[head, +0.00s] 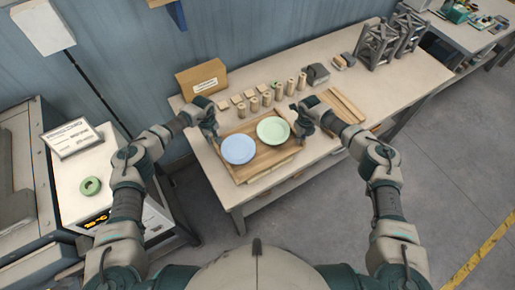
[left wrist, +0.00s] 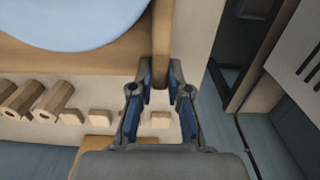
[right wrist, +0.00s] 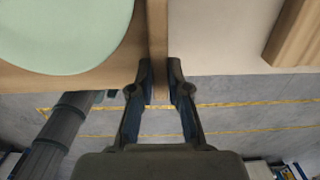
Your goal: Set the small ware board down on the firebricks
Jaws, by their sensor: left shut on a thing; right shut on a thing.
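The wooden ware board (head: 266,160) carries a blue plate (head: 238,149) and a pale green plate (head: 272,130). My left gripper (head: 214,137) is shut on the board's left rim; the left wrist view shows that rim (left wrist: 162,45) running between the fingers. My right gripper (head: 300,132) is shut on the right rim, which shows in the right wrist view (right wrist: 158,40). The board looks roughly level over the front of the table. Pale blocks, perhaps the firebricks (head: 272,173), show under its front edge, mostly hidden; I cannot tell whether board and blocks touch.
Behind the board on the table (head: 400,85) stand several wooden cylinders (head: 267,98), small blocks and a cardboard box (head: 202,78). Wooden strips (head: 346,104) lie to the right, and grey lattice stands (head: 376,45) further back.

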